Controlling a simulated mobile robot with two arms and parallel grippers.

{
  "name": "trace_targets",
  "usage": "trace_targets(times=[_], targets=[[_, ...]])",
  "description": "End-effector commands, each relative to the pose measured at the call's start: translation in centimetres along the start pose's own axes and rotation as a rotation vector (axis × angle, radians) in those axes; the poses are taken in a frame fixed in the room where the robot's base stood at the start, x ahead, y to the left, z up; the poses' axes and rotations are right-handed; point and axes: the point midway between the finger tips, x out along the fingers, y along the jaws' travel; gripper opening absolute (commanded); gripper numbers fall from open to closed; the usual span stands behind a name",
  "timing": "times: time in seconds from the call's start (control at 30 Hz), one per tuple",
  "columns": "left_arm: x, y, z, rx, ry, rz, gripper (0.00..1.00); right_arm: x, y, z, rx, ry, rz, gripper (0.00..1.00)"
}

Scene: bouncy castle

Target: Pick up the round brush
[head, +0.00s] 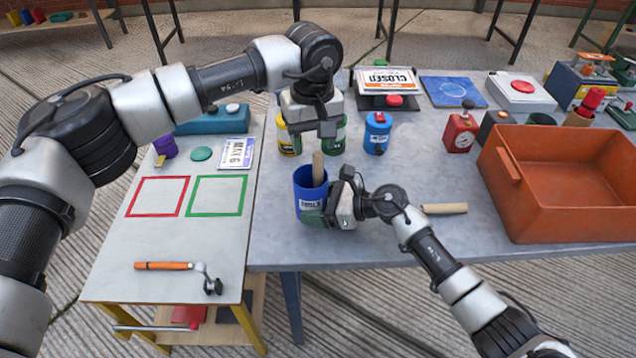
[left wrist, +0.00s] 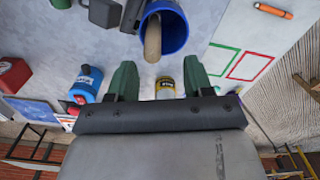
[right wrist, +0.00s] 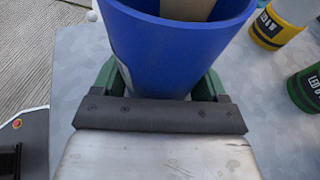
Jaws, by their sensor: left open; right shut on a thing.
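A blue cup (head: 309,202) with a white label stands near the front left of the grey table. A wooden handle (head: 318,169) sticks up out of it; its lower end is hidden inside, so I cannot tell whether it is the round brush. My right gripper (head: 324,214) is shut on the cup; in the right wrist view its green fingers flank the blue wall (right wrist: 165,60). My left gripper (head: 314,131) is open and empty, above and behind the cup. In the left wrist view, the handle (left wrist: 152,40) shows beyond the open fingers (left wrist: 160,70).
Yellow (head: 287,139) and green (head: 338,138) cans stand behind the left gripper. A blue can (head: 377,132) is to their right. A wooden rod (head: 444,209) lies right of my right gripper. An orange bin (head: 560,220) fills the table's right side.

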Motion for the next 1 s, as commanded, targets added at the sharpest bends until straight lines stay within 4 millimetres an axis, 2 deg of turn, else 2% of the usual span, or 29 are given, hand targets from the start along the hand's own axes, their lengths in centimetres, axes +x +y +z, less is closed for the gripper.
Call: trace_targets(times=[0.27,0.53,0.77,0.8,1.0], targets=[[1.8,0.3,0.2,0.0,-0.001,0.001,0.51,0.0,0.0,-0.1,0.0,0.001,0.0,0.6],[5.6,0.8,0.7,-0.002,-0.003,0.002,0.51,0.0,0.0,-0.1,0.0,0.001,0.0,0.6],[6.1,0.8,0.7,-0.001,-0.001,0.003,0.51,0.0,0.0,-0.1,0.0,0.001,0.0,0.6],[6.1,0.8,0.7,-0.001,-0.001,0.003,0.5,0.0,0.0,-0.1,0.0,0.001,0.0,0.6],[6.1,0.8,0.7,-0.001,-0.001,0.003,0.19,0.0,0.0,-0.1,0.0,0.001,0.0,0.6]])
